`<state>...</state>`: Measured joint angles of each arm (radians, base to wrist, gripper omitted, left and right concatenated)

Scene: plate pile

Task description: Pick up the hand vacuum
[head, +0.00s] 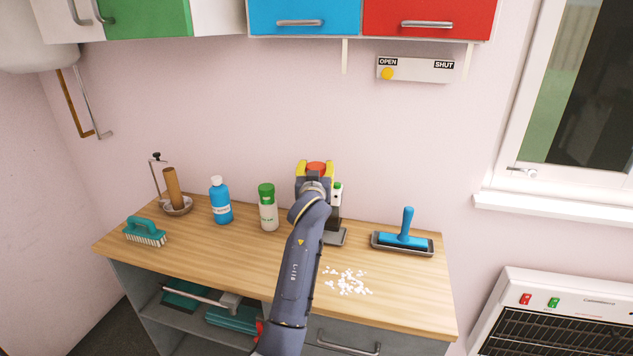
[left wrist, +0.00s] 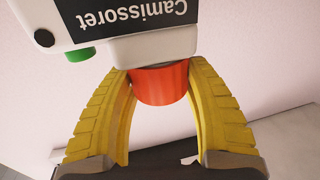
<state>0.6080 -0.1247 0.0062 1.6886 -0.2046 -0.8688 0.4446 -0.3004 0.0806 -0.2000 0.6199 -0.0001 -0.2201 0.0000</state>
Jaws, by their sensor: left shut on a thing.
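The hand vacuum (head: 337,193) stands upright over the wooden counter, mostly hidden behind my arm in the head view. In the left wrist view its white body (left wrist: 155,45) carries a black label and a green button, with a red-orange grip (left wrist: 160,86) below. My left gripper (head: 316,170) has its yellow fingers on both sides of that red-orange part. The gripper (left wrist: 160,95) is shut on it. A grey flat piece (head: 335,237) shows low behind my arm; I cannot tell whether the vacuum touches it. My right gripper is not in view.
White crumbs (head: 348,282) lie on the counter (head: 230,258). A blue-handled tool in a tray (head: 403,240) is right. Cabinets (head: 305,18) hang above.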

